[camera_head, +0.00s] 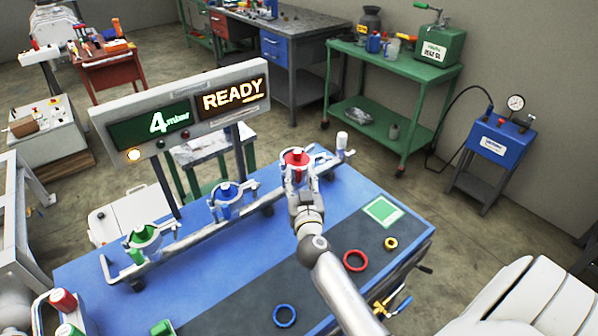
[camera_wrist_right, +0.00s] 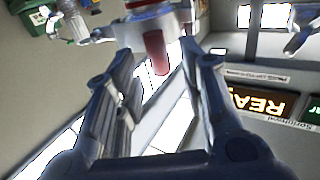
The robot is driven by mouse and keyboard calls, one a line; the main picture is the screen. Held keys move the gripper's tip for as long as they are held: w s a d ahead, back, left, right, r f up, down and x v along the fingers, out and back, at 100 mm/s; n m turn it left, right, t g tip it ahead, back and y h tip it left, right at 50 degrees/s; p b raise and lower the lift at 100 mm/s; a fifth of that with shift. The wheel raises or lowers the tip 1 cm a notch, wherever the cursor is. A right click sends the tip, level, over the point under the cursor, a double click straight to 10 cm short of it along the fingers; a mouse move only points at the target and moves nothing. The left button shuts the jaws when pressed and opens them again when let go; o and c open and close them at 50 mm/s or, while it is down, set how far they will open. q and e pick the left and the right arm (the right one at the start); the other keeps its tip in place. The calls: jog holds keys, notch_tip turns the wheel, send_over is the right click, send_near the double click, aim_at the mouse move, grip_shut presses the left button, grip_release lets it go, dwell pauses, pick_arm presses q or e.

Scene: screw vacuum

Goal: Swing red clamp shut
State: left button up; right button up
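The red clamp (camera_head: 297,158) sits near the right end of the metal rail on the blue workbench. A metal collar shows around its red centre. I cannot tell how far the clamp is swung. My right gripper (camera_head: 299,186) is at its near side and hides its lower part. In the right wrist view, a red cylindrical part (camera_wrist_right: 155,52) shows beyond and between the fingertips of my right gripper (camera_wrist_right: 153,58). The fingers stand apart, with no clear contact. My left gripper is not in view.
The blue clamp (camera_head: 227,198) and green clamp (camera_head: 143,237) stand farther left on the rail. A display (camera_head: 185,105) reading "4 mbar" and "READY" rises behind. A red ring (camera_head: 355,260), yellow ring (camera_head: 391,243) and blue ring (camera_head: 285,315) lie on the dark mat.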

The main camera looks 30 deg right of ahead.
jog(key=shift+x, duration=0.9)
grip_shut()
